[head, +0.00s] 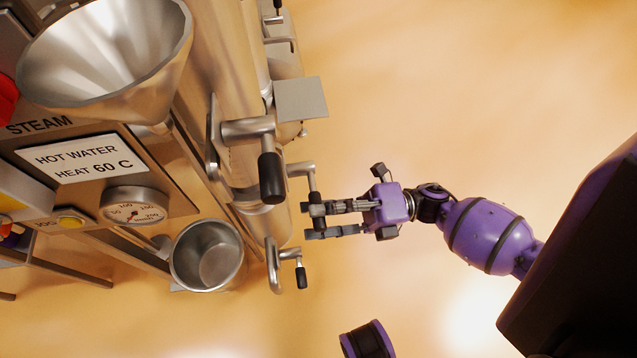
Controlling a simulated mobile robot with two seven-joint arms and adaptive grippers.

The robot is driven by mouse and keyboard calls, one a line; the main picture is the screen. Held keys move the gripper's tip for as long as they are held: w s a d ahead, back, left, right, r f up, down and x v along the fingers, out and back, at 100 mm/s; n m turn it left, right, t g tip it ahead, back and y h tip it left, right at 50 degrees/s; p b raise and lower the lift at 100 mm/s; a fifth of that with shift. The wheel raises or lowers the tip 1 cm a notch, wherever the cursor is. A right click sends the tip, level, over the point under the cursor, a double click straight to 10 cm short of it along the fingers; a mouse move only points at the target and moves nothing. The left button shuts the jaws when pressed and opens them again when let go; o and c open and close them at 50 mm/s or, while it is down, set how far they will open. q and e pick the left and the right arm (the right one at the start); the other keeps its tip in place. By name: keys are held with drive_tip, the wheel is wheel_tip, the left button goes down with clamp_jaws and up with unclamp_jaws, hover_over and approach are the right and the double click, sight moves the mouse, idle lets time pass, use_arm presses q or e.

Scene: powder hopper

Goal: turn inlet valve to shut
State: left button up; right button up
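Several crank valves with black grips stick out of the right side of the steel hopper machine; no label shows which is the inlet valve. One crank (310,178) has its grip at the fingertips of my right gripper (316,221). The gripper reaches in from the right, with its fingers a little apart. The fingers overlap this grip and partly hide it, and I cannot tell whether they press on it. A larger crank (270,178) is to the left and nearer the camera. A smaller crank (300,277) is below the gripper. My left gripper is out of view.
A steel funnel (105,50) is at the upper left, above a hot water sign (80,160) and a round gauge (134,206). A steel cup (207,255) is below them. A flat grey plate (300,98) juts out above the cranks. The orange floor to the right is clear.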

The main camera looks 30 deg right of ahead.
drive_tip(key=v, duration=1.1)
drive_tip(key=shift+d, duration=0.25)
